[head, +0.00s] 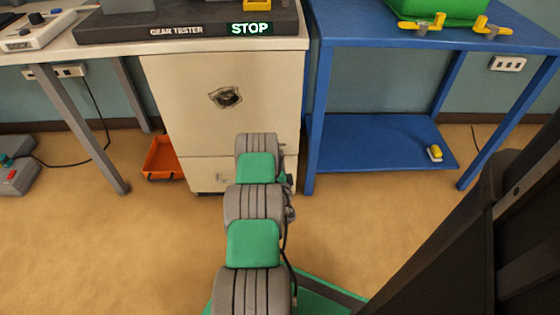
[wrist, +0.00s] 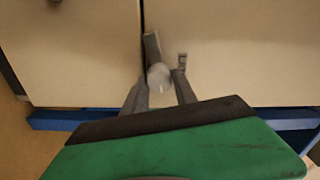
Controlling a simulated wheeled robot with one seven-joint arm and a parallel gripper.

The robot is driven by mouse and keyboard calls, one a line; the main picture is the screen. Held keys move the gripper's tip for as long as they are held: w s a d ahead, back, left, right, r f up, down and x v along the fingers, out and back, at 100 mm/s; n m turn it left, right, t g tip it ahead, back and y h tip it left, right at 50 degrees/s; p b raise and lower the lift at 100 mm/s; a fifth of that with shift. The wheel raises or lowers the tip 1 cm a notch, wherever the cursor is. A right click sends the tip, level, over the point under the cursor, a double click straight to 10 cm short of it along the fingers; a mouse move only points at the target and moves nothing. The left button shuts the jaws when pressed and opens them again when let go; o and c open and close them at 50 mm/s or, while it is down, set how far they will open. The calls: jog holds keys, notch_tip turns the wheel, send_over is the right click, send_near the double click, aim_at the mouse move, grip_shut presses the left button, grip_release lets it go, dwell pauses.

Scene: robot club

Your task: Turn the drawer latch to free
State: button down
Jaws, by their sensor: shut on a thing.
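In the wrist view, the drawer latch (wrist: 152,48) is a grey bar with a round pale knob, blurred, at the seam between two cream panels. The bar points up in that picture, roughly along the seam. My gripper (wrist: 161,82) is shut on the latch, its two grey fingers on either side of the knob. A small dark mark (wrist: 182,62) shows on the panel by the right finger; I cannot read it. In the head view, my arm hides the gripper and the latch in front of the cream cabinet (head: 190,130).
A blue table (head: 385,28) stands right of the cabinet, with a low shelf. A gear tester with a lit STOP sign (head: 250,29) sits on top. An orange bin (head: 163,160) lies on the floor to the left. The floor in front is clear.

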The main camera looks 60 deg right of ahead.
jog(key=shift+m, duration=1.2)
jog(key=c, duration=1)
grip_release()
jog(key=p+v, duration=0.2)
jog(key=v, duration=0.5)
jog(key=shift+s+a+p, duration=0.15)
jog(key=shift+a+p, duration=0.2)
